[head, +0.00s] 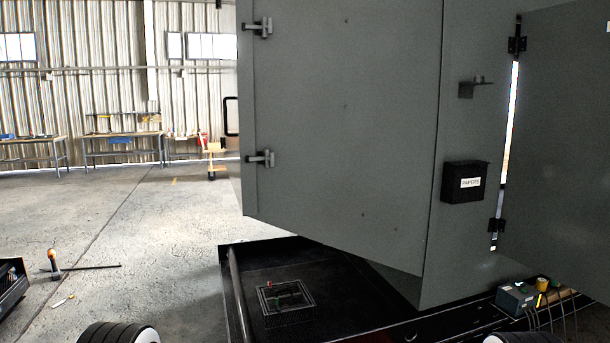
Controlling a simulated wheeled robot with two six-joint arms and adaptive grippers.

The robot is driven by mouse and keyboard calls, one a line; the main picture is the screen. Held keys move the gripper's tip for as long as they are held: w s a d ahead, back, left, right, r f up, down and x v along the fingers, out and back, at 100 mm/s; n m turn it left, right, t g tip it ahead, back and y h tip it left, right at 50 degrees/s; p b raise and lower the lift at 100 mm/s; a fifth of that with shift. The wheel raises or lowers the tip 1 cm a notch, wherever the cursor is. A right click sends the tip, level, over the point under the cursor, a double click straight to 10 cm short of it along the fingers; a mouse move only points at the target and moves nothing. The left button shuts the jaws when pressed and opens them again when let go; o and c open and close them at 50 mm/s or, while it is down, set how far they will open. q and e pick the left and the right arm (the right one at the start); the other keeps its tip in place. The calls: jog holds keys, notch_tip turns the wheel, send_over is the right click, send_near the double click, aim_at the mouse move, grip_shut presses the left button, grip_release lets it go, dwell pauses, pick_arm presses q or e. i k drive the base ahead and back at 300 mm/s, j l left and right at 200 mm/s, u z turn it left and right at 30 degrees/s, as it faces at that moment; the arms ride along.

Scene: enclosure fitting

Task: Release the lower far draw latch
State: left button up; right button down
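A large grey enclosure panel (345,110) fills the middle of the head view. Two small grey latch-like fittings sit on its left edge: an upper one (258,27) and a lower one (260,158). The lower fitting has a short plate on the panel and an upright bar at its right end. It is too small to tell whether it is fastened or released. Neither of my grippers is in view, and nothing touches either fitting.
A grey door (560,140) hangs on black hinges at the right. A black papers box (465,182) and a small bracket (476,86) stick out beside it. Below is a black base (330,265) with a raised rail. Tools lie on the floor at left; open floor lies beyond.

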aim_at(266, 158)
jog(key=i+l+u, duration=0.2)
jog(key=i, duration=0.3)
jog(key=i+u, duration=0.2)
jog(key=i, duration=0.25)
jog(key=i+l+u, duration=0.2)
jog(key=i, duration=0.3)
